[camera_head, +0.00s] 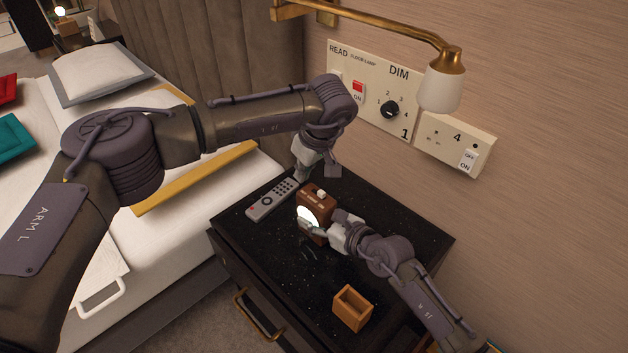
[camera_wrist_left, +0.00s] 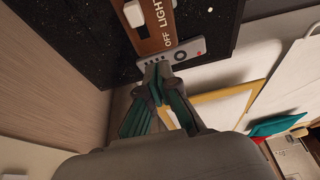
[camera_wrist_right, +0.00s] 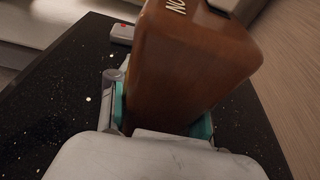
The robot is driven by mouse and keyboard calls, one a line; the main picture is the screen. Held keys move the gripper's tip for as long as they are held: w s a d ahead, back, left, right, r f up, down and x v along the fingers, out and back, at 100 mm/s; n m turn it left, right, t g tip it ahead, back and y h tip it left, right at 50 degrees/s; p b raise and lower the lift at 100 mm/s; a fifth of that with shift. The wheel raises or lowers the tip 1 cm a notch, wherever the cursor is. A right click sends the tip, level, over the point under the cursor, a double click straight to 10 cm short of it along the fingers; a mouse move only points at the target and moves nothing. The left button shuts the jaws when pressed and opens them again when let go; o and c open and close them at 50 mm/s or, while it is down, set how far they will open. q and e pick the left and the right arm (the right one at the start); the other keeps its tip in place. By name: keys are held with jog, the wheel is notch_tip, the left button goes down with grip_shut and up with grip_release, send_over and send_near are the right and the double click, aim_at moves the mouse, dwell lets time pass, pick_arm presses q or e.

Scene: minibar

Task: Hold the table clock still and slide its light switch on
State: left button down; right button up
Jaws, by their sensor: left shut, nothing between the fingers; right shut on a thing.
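The table clock (camera_head: 319,205) is a brown block with a bright white round face (camera_head: 307,217), standing on the black bedside table. A pale knob (camera_head: 321,194) stands up from its top, and the left wrist view shows this white knob (camera_wrist_left: 133,12) beside the LIGHT and OFF lettering. My right gripper (camera_head: 325,228) is shut on the clock, with fingers on both sides of the brown body (camera_wrist_right: 190,70). My left gripper (camera_head: 301,176) is shut and empty, just behind and left of the clock in the head view. Its closed tips (camera_wrist_left: 158,68) appear close to the OFF end.
A grey remote (camera_head: 271,200) lies left of the clock. A small open wooden box (camera_head: 352,307) stands towards the front of the table (camera_head: 270,285). A brass wall lamp (camera_head: 440,80) and a switch panel (camera_head: 372,95) are behind. The bed is at the left.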

pick_arm(q)
jog(key=v, duration=0.9)
jog(key=shift+d, duration=0.15)
jog(key=shift+s, duration=0.15)
pick_arm(e)
jog(key=o, duration=1.4)
jog(key=shift+c, duration=0.2)
jog(key=shift+d, duration=0.1)
